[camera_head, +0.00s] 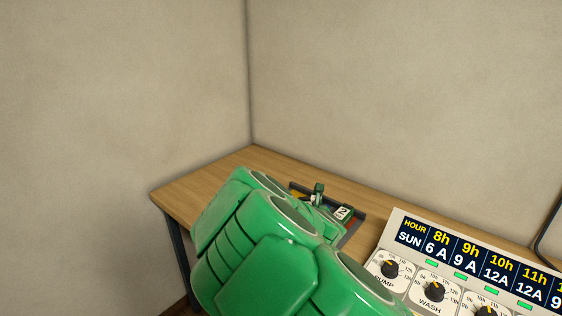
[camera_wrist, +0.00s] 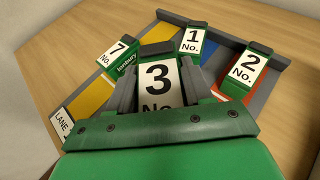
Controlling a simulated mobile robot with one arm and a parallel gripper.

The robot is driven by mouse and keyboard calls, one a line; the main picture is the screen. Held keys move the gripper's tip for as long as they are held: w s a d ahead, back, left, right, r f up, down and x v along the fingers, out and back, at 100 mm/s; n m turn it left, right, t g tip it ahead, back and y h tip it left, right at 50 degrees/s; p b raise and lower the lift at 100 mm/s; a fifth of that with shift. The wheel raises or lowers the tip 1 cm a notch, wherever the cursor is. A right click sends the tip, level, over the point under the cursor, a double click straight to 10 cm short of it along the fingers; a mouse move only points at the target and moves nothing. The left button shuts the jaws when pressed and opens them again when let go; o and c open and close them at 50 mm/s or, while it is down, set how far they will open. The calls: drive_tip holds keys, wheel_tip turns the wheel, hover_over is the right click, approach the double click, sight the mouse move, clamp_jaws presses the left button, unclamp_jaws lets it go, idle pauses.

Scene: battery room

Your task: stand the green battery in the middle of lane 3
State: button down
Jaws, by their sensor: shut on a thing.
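In the wrist view my gripper (camera_wrist: 158,88) is shut on a green battery with a white label reading No. 3 (camera_wrist: 155,66). One grey finger is on each side of it, and its lower part is hidden by the gripper. Green batteries marked No. 7 (camera_wrist: 119,54), No. 1 (camera_wrist: 192,42) and No. 2 (camera_wrist: 249,70) stand around it. The grey-rimmed tray (camera_wrist: 276,58) beneath has yellow, blue and red strips. A white label reading LANE (camera_wrist: 62,126) is at its left; I cannot read a lane number. I cannot tell whether the held battery touches the tray.
In the head view the wooden table (camera_head: 190,190) fits into a wall corner. My green arm covers much of the tray (camera_head: 358,228). A timer panel (camera_head: 470,265) with dials stands at the right. Bare tabletop lies left of the tray.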

sight(309, 198)
drive_tip(key=shift+w+d+r+n+y, duration=0.3)
drive_tip(key=shift+w+n+y, duration=0.15)
drive_tip(key=shift+w+y, duration=0.15)
drive_tip(key=shift+w+d+r+n+y, duration=0.15)
drive_tip(key=shift+w+r+n+y, duration=0.1)
drive_tip(key=shift+w+n+y, duration=0.3)
drive_tip(key=shift+w+d+r+n+g+y, duration=0.15)
drive_tip(key=shift+w+d+n+g+y, duration=0.15)
drive_tip(key=shift+w+n+y, duration=0.35)
drive_tip(key=shift+s+d+n+y, duration=0.1)
drive_tip(key=shift+d+n+y, duration=0.2)
drive_tip(key=shift+y, duration=0.2)
drive_tip(key=shift+s+d+f+n+g+y, duration=0.9)
drive_tip(key=shift+s+d+n+g+y, duration=1)
drive_tip(key=shift+s+n+y, duration=0.65)
drive_tip(key=shift+s+d+f, duration=0.1)
drive_tip(key=shift+d+f, duration=0.05)
drive_tip(key=shift+f, duration=3.2)
drive_tip(key=shift+f, duration=0.65)
drive_tip(key=shift+c, duration=1.9)
unclamp_jaws()
